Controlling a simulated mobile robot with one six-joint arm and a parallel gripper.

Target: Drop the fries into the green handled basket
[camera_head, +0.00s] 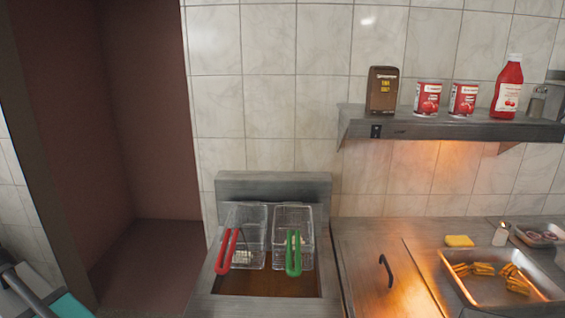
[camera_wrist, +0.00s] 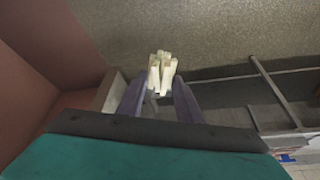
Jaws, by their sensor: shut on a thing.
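My gripper (camera_wrist: 158,94) shows in the wrist view, with its two dark fingers shut on a small bundle of pale fries (camera_wrist: 161,70). The fries stick out past the fingertips. In the head view, the green handled basket (camera_head: 307,222) is a clear wire basket on the right side of the fryer, with its green handle (camera_head: 293,254) toward the front. It looks empty. The gripper and the held fries are not visible in the head view; only part of my arm shows at the lower left. The basket cannot be made out in the wrist view.
A red-handled basket (camera_head: 232,217) hangs left of the green one, with pale pieces at its bottom. A metal tray (camera_head: 484,297) of golden fries sits at the right, near a yellow sponge-like block (camera_head: 459,241). A shelf (camera_head: 440,128) with cans and bottles juts from the wall.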

